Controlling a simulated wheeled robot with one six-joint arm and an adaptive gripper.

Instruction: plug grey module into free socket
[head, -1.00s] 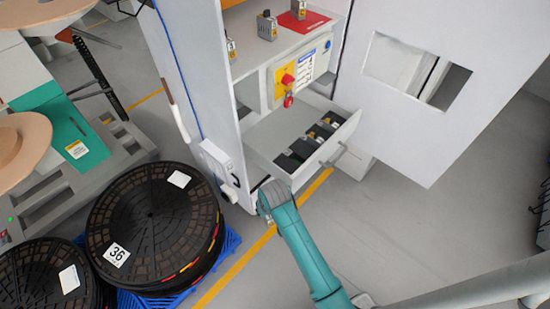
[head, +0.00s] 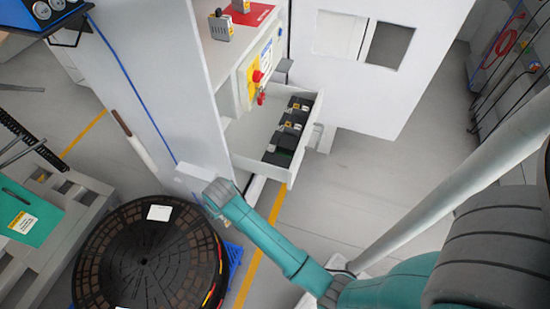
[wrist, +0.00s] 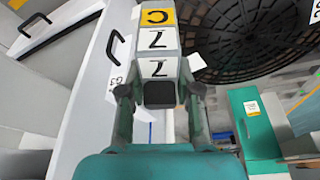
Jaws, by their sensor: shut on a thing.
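In the wrist view my gripper (wrist: 158,92) is shut on a grey module (wrist: 157,42), with one finger on each side. The module has a yellow "C" label and white "7" labels on its face. In the head view my arm's end is low beside the cabinet, left of the open drawer (head: 240,140); the fingers and held module cannot be made out there. The drawer holds a row of dark blocks (head: 283,140), some with yellow and white labels. A small green patch shows at its near end. I cannot tell which socket is free.
Grey modules (head: 221,26) stand on the cabinet shelf, one by a red mat (head: 258,14). A switch box (head: 252,82) with a red knob is above the drawer. A black reel (head: 145,262) stands at lower left. Floor right of the drawer is clear.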

